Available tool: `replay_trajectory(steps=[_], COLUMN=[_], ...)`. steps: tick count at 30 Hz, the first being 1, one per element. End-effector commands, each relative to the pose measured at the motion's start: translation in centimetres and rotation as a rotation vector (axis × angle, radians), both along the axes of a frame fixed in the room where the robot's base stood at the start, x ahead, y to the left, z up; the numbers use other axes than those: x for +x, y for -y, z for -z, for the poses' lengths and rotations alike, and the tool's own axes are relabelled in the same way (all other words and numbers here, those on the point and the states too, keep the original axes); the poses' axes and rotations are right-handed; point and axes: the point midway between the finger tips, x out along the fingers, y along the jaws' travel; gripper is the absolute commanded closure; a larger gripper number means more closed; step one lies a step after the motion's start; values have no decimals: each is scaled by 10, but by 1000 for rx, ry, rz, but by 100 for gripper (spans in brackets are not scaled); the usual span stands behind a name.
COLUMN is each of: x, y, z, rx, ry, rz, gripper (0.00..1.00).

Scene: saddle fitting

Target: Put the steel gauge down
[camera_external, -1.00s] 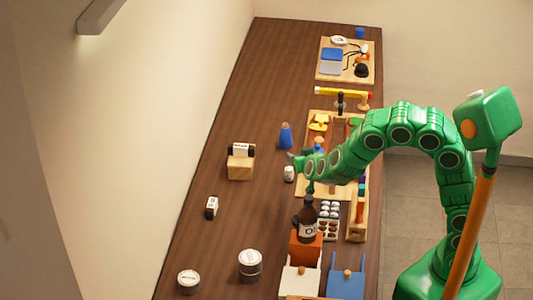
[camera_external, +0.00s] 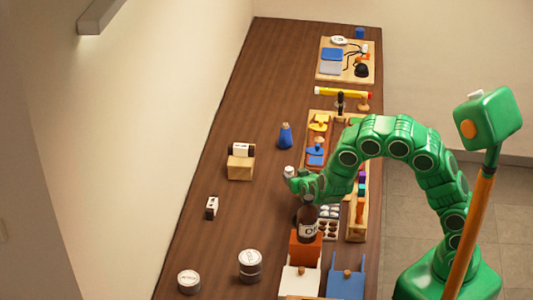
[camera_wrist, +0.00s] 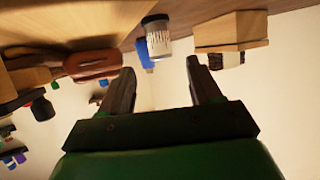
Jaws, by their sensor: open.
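My gripper (camera_external: 292,184) is over the middle of the bench, beside the wooden tray. In the wrist view my gripper (camera_wrist: 158,72) has its two dark fingers spread, with nothing between them. I cannot pick out the steel gauge for sure in either view. A small jar with a white label and dark lid (camera_wrist: 156,36) shows beyond the fingertips, apart from them. In the external view the same jar (camera_external: 289,171) is partly hidden behind my gripper. My arm covers part of the tray.
A blue bottle (camera_external: 285,136) and a wooden block (camera_external: 240,168) stand left of the tray (camera_external: 312,187). A dark brown bottle (camera_external: 308,226) stands close in front of my gripper. Round tins (camera_external: 250,264) are at front left. The bench's left side is mostly clear.

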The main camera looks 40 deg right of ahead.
Motion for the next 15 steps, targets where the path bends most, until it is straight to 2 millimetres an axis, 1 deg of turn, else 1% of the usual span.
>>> replay_trajectory(steps=[5,10,15], x=[10,27,43], y=[4,10,14], z=[5,15,19], rx=[-2,-5,-2], ry=[-1,-2,0], rz=[2,2,2], gripper=[37,37,37])
